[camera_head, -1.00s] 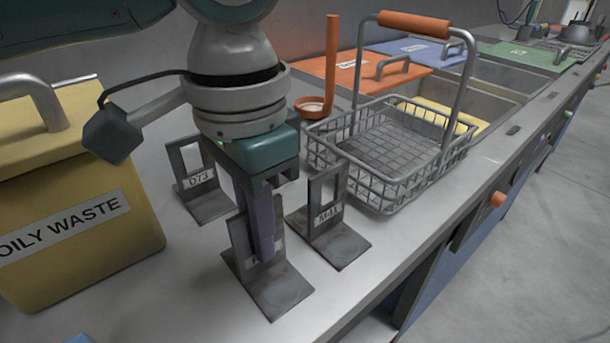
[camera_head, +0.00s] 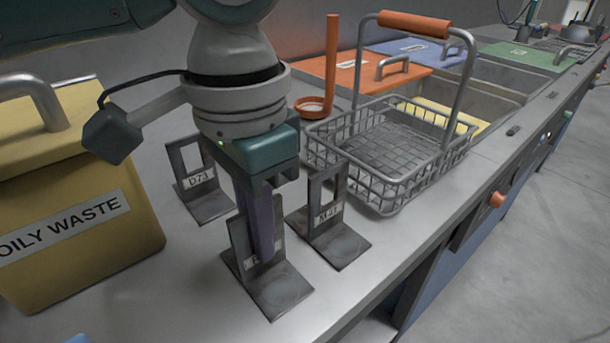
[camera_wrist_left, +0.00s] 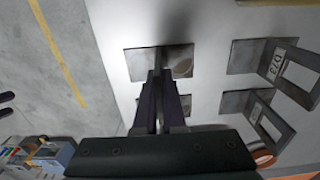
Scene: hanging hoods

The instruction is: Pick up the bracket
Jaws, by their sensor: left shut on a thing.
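Three grey metal brackets with upright window frames and flat feet stand on the bench. The front bracket (camera_head: 276,293) is under my left gripper (camera_head: 264,252). The gripper points down, its purple fingers shut on this bracket's upright and hiding most of it and its label. The bracket's foot appears flat on the bench. In the left wrist view the fingers (camera_wrist_left: 161,82) close over the same bracket (camera_wrist_left: 180,62). The bracket labelled D73 (camera_head: 201,198) stands behind to the left. Another labelled bracket (camera_head: 334,240) stands just right of the gripper. My right gripper is not in view.
A yellow OILY WASTE bin (camera_head: 80,200) stands at the left. A wire basket (camera_head: 395,165) with an orange handle is to the right, before sinks with coloured lids. An orange ladle-like tool (camera_head: 331,70) stands behind. The bench's front edge (camera_head: 430,240) runs along the right.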

